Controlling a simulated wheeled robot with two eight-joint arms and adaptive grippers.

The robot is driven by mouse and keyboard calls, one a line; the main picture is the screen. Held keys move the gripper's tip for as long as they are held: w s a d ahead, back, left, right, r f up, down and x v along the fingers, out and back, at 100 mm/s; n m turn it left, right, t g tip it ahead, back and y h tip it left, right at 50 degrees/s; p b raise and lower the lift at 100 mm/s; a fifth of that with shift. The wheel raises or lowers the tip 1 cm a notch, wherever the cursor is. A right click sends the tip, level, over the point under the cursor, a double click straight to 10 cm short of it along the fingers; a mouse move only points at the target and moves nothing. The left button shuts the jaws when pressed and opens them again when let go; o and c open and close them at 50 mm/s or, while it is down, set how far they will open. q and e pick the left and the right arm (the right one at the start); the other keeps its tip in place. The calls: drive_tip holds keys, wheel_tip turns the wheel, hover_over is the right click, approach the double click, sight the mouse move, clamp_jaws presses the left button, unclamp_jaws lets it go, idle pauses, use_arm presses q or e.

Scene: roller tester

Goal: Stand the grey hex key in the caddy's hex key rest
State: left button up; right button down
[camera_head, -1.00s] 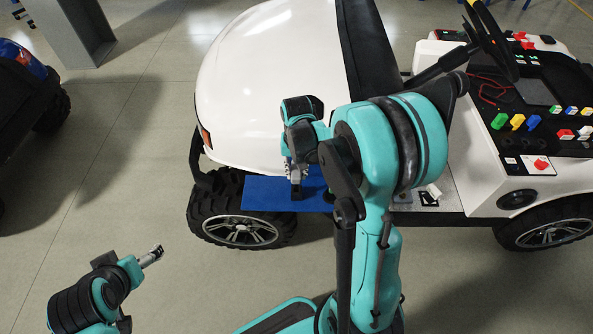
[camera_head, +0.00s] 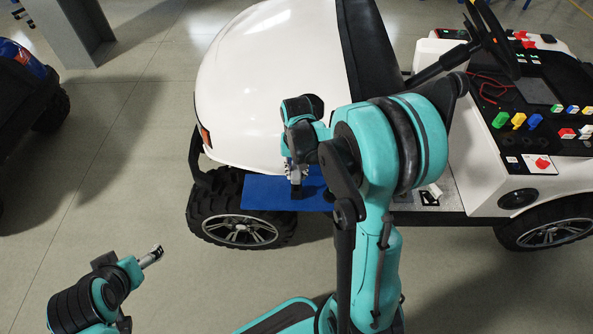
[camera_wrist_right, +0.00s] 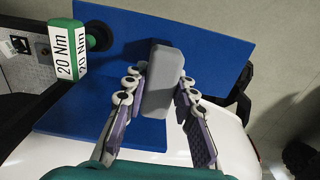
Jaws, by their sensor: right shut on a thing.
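My right gripper (camera_head: 297,172) points down over the blue board in the head view. In the right wrist view its two fingers (camera_wrist_right: 158,94) are shut on a grey, rounded bar-like piece (camera_wrist_right: 164,72), the visible part of the grey hex key.
The blue board (camera_head: 262,194) lies beside the white vehicle (camera_head: 265,85), above its front wheel (camera_head: 240,230). A green-handled tool marked 20 Nm (camera_wrist_right: 68,50) is near the board's left edge in the wrist view. A control panel with coloured switches (camera_head: 518,121) is at right.

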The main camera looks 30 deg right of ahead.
drive_tip(key=shift+f+b, duration=1.7)
drive_tip(key=shift+f, duration=0.4)
drive_tip(key=c, duration=1.2)
unclamp_jaws()
drive_tip(key=shift+o, duration=0.2)
drive_tip(key=shift+r, duration=0.1)
wheel_tip(320, 180, up, 12)
drive_tip(key=shift+f, duration=0.1)
drive_tip(key=shift+s+a, duration=0.1)
drive_tip(key=shift+s+a+r, duration=0.2)
drive_tip(key=shift+a+r, duration=0.05)
drive_tip(key=s+a+r+n+t, duration=0.1)
drive_tip(key=s+a+n+t, duration=0.5)
drive_tip(key=s+a, duration=0.4)
drive_tip(key=shift+s+t, duration=0.2)
drive_tip(key=shift+t, duration=0.4)
